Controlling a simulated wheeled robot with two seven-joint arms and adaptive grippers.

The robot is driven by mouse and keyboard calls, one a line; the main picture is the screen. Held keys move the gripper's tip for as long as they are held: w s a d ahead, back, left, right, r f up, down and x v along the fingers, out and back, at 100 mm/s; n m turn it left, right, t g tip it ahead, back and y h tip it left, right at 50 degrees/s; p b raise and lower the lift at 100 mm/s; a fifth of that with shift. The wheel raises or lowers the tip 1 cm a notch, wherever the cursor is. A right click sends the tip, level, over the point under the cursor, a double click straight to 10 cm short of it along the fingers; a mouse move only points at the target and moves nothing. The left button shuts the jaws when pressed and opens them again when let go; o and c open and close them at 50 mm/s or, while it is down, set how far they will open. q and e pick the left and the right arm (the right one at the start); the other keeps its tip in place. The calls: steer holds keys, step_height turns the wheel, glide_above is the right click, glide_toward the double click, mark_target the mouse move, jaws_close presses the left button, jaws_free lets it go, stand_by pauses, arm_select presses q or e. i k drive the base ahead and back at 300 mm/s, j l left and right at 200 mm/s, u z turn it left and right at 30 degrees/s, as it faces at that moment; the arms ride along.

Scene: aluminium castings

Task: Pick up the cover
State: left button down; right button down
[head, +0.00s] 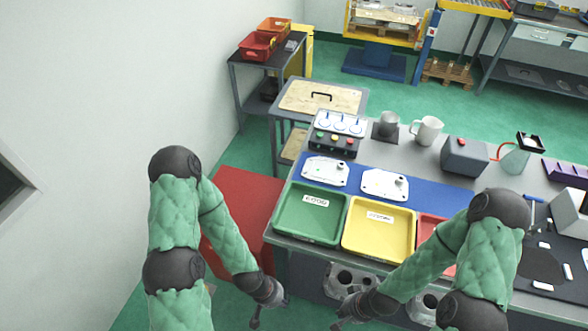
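Two flat silver cast plates that look like covers lie on the blue mat (345,166) on the workbench. The left cover (318,173) is behind the green tray, and the right cover (378,187) is behind the yellow tray. Both have a small raised port near one end. My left gripper (267,309) hangs low in front of the bench at its left end. My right gripper (340,307) is low in front of the bench, below the yellow tray. The fingers of both look spread and empty, and both are well apart from the covers.
Green (300,229), yellow (395,246) and red (426,229) trays line the bench's front edge. Behind the covers are a button box (336,143), a metal cup (388,124) and a white jug (427,131). Castings (345,276) sit on a shelf under the bench.

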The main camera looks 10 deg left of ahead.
mark_target(327, 171)
steer(key=k+j+u, duration=0.15)
steer(key=u, duration=0.2)
steer(key=k+j+u, duration=0.1)
steer(key=u, duration=0.25)
steer(key=k+j+u, duration=0.1)
steer(key=j+u, duration=0.3)
steer(key=l, duration=0.1)
